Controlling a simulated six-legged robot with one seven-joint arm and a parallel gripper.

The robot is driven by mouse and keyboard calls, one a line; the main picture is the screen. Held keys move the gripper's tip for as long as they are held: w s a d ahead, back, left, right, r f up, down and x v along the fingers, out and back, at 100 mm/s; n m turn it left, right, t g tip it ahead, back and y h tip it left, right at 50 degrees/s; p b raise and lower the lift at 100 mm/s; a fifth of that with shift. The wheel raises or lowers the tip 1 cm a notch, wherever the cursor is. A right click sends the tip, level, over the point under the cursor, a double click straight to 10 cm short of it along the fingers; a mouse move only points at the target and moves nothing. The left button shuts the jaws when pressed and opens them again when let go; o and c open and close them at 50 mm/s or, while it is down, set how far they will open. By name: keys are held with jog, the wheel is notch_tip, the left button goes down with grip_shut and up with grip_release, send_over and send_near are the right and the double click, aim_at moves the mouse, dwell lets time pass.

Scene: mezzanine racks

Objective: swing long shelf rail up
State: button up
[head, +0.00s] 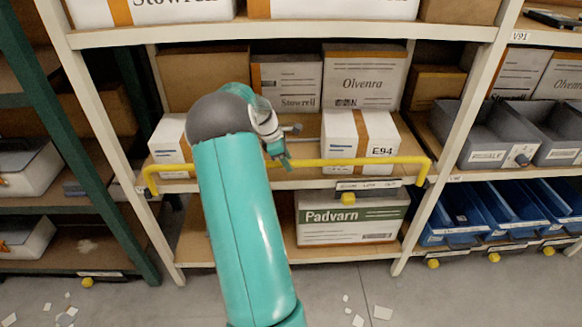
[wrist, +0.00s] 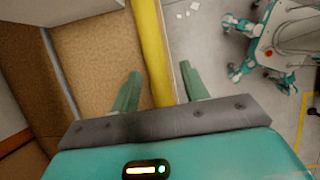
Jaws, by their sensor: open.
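The long yellow shelf rail (head: 355,162) runs level across the front of the middle shelf, with bent ends at both posts. My gripper (head: 283,163) is at the rail, left of its middle, and my arm hides part of the rail to the left. In the wrist view, the rail (wrist: 148,40) runs between the two spread fingers of my gripper (wrist: 160,72). The fingers are open, one on each side of the rail, with a visible gap at least on the left side. Whether either finger touches it cannot be told.
A white box marked E94 (head: 360,140) stands behind the rail. A Padvarn box (head: 350,218) sits on the shelf below. Grey bins (head: 490,135) and blue bins (head: 460,210) fill the bay to the right. A green rack post (head: 85,150) stands left. Paper scraps (head: 382,312) lie on the floor.

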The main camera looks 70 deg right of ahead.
jog(key=v, duration=0.9)
jog(key=w+a+r+m+t, duration=0.1)
jog(key=w+a+r+t, duration=0.2)
jog(key=a, duration=0.7)
jog(key=w+a+r+m+t, duration=0.1)
jog(key=w+a+r, duration=0.3)
jog(key=a, duration=0.6)
jog(key=w+a+r+m+t, duration=0.15)
jog(key=a+r, duration=0.35)
jog(key=a, duration=0.6)
jog(key=s+a+m+t+y, duration=0.1)
jog(key=s+a, duration=0.4)
jog(key=a, duration=0.7)
jog(key=s+a+t+y, duration=0.1)
jog(key=s+a+t, duration=0.2)
jog(key=a, duration=1)
jog(key=s, duration=0.3)
jog(key=shift+f+m+y, duration=0.25)
jog(key=shift+m+y, duration=0.05)
jog(key=shift+m, duration=0.05)
